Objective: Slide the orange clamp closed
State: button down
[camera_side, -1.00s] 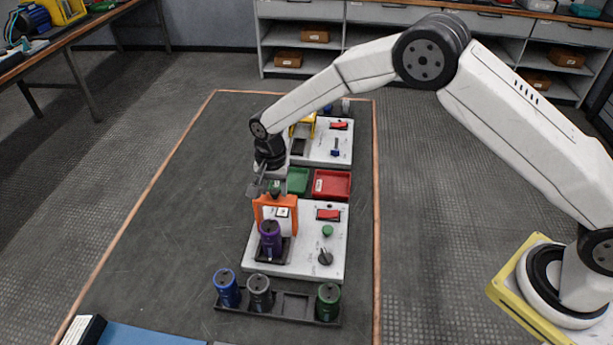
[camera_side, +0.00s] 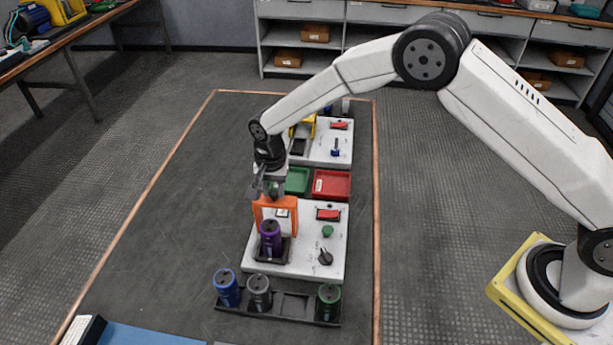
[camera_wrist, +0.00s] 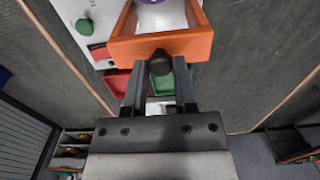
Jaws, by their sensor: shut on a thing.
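The orange clamp (camera_side: 290,217) stands as an upright frame on the near white panel (camera_side: 325,262). In the side view it is just behind the purple capacitor (camera_side: 270,240), which sits upright in a dark holder. In the wrist view the clamp (camera_wrist: 175,45) fills the top middle, with a small dark knob (camera_wrist: 160,62) on its face. My gripper (camera_side: 270,190) is at the clamp's far side, pointing down. In the wrist view its fingers (camera_wrist: 160,75) are on either side of the knob, shut on it. The knob is mostly hidden in the side view.
The panel also carries a red switch (camera_side: 328,214), a green button (camera_side: 327,231) and a black dial (camera_side: 325,257). Green (camera_side: 297,181) and red (camera_side: 332,184) bins lie behind it.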

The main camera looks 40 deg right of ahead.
jog(key=shift+s+a, duration=2.25)
jog(key=c, duration=0.6)
grip_release()
jog(key=shift+s, duration=0.1)
jog(key=shift+r, duration=0.15)
jog(key=shift+r, duration=0.15)
notch_tip(320, 180, up, 6)
jog(key=shift+r, duration=0.25)
